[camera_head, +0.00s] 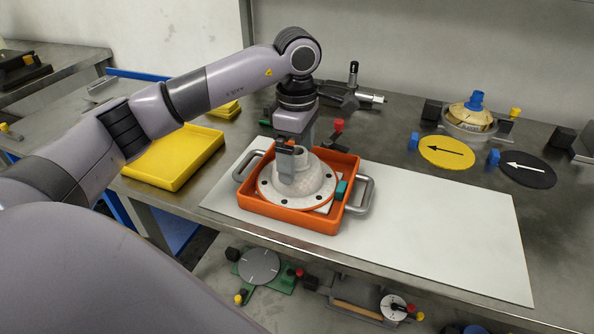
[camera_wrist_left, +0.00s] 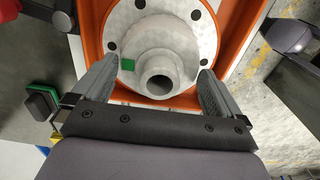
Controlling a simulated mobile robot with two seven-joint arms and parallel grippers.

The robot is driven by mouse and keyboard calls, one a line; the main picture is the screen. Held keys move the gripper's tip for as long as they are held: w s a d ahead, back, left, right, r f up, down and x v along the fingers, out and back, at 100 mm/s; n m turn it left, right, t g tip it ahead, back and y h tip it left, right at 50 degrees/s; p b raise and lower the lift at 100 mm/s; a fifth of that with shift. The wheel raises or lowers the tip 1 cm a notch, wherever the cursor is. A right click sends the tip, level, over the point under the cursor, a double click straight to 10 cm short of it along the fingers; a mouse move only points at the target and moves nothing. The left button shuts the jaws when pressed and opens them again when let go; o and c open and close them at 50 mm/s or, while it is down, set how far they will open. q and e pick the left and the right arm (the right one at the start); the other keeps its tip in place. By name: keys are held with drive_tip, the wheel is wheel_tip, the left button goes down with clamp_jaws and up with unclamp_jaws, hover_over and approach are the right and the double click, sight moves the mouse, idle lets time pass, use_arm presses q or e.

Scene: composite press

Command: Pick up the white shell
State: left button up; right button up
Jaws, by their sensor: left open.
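The white shell (camera_head: 318,183) is a round flanged part with a raised neck and holes around its flange. It lies in an orange tray (camera_head: 336,218) with grey handles. In the left wrist view the shell (camera_wrist_left: 185,45) shows its round neck opening, with a small green square beside it. My left gripper (camera_head: 288,178) is over the shell, pointing down. In the left wrist view the fingers of my left gripper (camera_wrist_left: 157,88) are open on either side of the neck. I cannot tell whether they touch it. My right gripper is not in view.
The orange tray stands on a white board (camera_head: 440,225) on the steel table. A yellow tray (camera_head: 178,160) stands to the left. A yellow disc (camera_head: 447,158) and a black disc (camera_head: 528,173) with arrows lie at the right. The board's right part is clear.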

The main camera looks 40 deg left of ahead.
use_arm(q)
drive_tip(key=c, duration=1.3)
drive_tip(key=shift+o, duration=0.2)
